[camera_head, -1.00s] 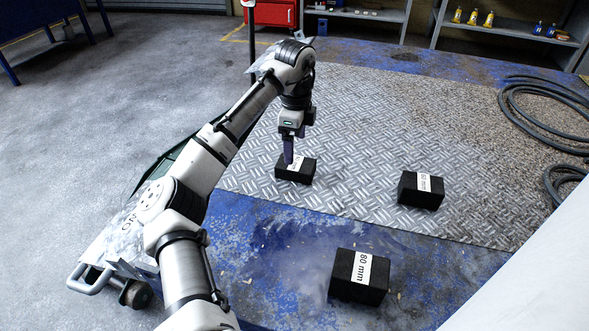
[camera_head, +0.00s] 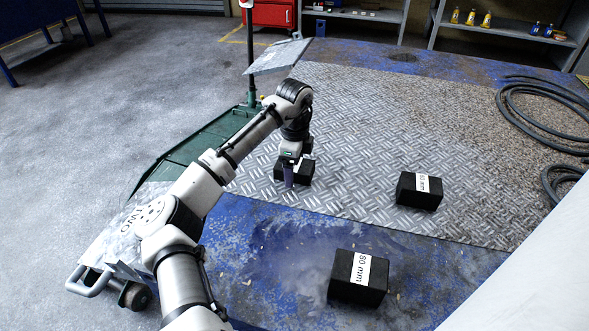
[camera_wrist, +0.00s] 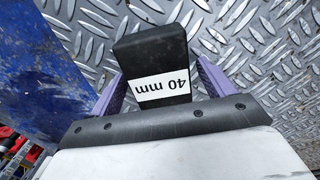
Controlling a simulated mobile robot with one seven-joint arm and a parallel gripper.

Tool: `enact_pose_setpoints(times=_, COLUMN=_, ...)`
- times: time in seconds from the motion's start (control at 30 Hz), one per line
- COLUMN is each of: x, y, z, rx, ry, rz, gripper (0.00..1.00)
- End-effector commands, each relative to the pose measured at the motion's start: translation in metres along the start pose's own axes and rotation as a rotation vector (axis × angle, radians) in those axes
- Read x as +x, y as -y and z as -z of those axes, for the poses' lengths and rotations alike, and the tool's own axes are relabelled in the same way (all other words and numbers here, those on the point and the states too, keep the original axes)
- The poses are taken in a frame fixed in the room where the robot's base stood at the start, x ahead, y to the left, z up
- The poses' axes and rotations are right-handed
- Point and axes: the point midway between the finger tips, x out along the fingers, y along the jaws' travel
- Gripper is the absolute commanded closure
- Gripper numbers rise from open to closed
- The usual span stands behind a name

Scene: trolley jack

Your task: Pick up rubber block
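Three black rubber blocks with white labels are in view. The block marked 40 mm (camera_wrist: 155,55) lies between my gripper's purple fingers in the wrist view. In the head view this block (camera_head: 307,171) is on the tread plate, partly hidden by my gripper (camera_head: 289,178). My gripper points down and is open, with a finger on either side of the block; a gap shows on the right side. In the head view a second block (camera_head: 408,190), its label hard to read, sits further right on the plate. The 80 mm block (camera_head: 345,275) is on the blue floor in front.
A green trolley jack (camera_head: 185,150) with a silver handle end (camera_head: 92,283) stands to the left, beside my arm. Black hose (camera_head: 515,110) coils at the right. Shelves (camera_head: 510,35) and a red cabinet (camera_head: 270,13) are at the back. The plate between the blocks is clear.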

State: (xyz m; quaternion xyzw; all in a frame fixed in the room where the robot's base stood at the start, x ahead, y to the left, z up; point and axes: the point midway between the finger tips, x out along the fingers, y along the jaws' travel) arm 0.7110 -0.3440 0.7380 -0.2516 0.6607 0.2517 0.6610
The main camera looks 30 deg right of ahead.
Motion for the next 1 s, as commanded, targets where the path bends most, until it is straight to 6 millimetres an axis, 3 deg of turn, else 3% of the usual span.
enact_pose_setpoints(times=0.07, x=0.0, y=0.0, z=0.0, rx=0.0, ry=0.0, rz=0.0, gripper=0.3)
enact_pose_setpoints(times=0.4, x=0.0, y=0.0, z=0.0, rx=0.0, ry=0.0, rz=0.0, gripper=0.73)
enact_pose_setpoints(times=0.77, x=-0.007, y=0.0, z=0.0, rx=0.0, ry=0.0, rz=0.002, gripper=0.73)
enact_pose_setpoints(times=1.0, x=-0.041, y=0.001, z=0.0, rx=0.0, ry=0.0, rz=0.003, gripper=0.73)
